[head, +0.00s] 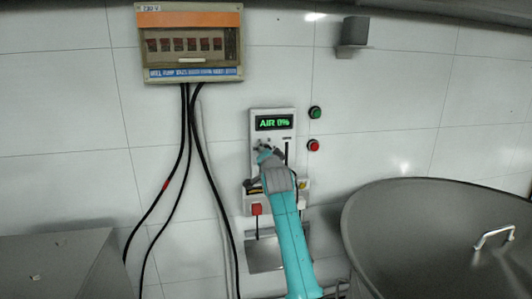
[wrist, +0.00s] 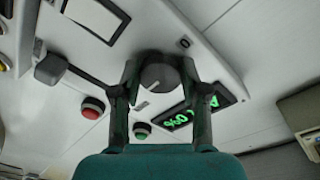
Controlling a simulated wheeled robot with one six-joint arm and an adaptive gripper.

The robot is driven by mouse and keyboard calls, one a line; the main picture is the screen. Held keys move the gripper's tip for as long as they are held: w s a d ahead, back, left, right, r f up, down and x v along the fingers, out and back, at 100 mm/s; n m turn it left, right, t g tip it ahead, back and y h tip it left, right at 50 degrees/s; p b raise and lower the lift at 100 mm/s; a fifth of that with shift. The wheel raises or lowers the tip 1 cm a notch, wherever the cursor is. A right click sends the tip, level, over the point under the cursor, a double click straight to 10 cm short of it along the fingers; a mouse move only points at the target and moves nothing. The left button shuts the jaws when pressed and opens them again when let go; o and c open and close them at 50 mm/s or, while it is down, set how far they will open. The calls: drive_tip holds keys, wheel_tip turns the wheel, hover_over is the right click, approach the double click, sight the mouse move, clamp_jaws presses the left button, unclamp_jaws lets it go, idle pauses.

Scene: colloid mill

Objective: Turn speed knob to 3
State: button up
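The knob (wrist: 160,76) is dark and round with a pale pointer line on its face. It sits on the white control panel (head: 286,144), which shows on the wall in the head view. A "0" mark is printed on the panel beside the knob in the wrist view. My gripper (wrist: 160,72) has one finger on each side of the knob, and both fingertips appear to touch it. In the head view my gripper (head: 264,152) covers most of the knob. The green display (head: 274,123) above reads "AIR 0%"; it also shows in the wrist view (wrist: 192,113).
A green button (head: 315,112) and a red button (head: 313,146) stand right of the panel. A dark lever (wrist: 50,68) juts out near the knob. A breaker box (head: 190,45) with hanging cables is at upper left. A large metal vessel (head: 400,215) fills the lower right.

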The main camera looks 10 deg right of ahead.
drive_tip(key=o, duration=0.3)
drive_tip(key=shift+f, duration=0.2)
drive_tip(key=shift+o, duration=0.2)
drive_tip(key=shift+r, duration=0.1)
drive_tip(key=s+a, duration=0.1)
drive_tip(key=s, duration=1.1)
